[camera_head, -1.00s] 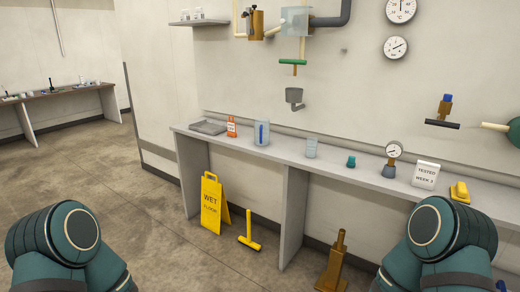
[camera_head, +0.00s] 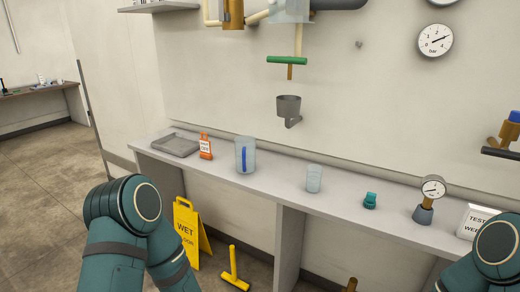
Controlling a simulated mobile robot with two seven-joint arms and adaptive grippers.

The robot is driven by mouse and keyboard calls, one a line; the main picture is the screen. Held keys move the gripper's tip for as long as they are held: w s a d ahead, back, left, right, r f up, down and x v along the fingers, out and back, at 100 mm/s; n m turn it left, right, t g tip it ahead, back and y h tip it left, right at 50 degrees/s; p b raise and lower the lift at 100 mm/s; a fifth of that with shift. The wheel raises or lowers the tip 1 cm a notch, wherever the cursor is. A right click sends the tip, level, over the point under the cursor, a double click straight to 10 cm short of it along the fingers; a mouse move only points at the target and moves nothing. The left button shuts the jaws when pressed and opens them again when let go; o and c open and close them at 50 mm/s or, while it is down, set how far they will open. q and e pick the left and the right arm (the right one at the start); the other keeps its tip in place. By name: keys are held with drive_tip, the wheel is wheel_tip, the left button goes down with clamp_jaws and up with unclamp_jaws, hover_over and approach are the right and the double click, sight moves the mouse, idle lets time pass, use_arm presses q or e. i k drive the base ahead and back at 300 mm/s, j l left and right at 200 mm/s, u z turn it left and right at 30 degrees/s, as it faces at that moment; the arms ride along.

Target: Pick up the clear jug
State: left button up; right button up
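A clear jug (camera_head: 245,156) with a blue strip on its side stands upright on the grey wall bench (camera_head: 270,182), left of the bench's middle. A smaller clear cup (camera_head: 313,179) stands to its right, apart from it. Both of my teal arms show at the bottom of the head view, the left one in front of the floor and bench end, the right one at the lower right corner. Neither gripper can be seen. Nothing touches the jug.
An orange-labelled bottle (camera_head: 205,147) and a grey tray (camera_head: 174,145) sit left of the jug. A teal fitting (camera_head: 370,200), a gauge (camera_head: 433,188) and a sign (camera_head: 474,221) stand to the right. A yellow wet-floor sign (camera_head: 186,229) and a yellow T-shaped tool (camera_head: 233,270) are on the floor.

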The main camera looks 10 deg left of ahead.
sight(245, 145)
drive_tip(key=i+j, duration=0.2)
drive_tip(key=i+j+z, duration=0.1)
drive_tip(key=j, duration=0.3)
drive_tip(key=i+j, duration=0.3)
drive_tip(key=i+j+z, duration=0.2)
drive_tip(key=j, duration=0.3)
drive_tip(key=k+j+z, duration=0.15)
drive_tip(key=j, duration=0.3)
drive_tip(key=i+j, duration=0.05)
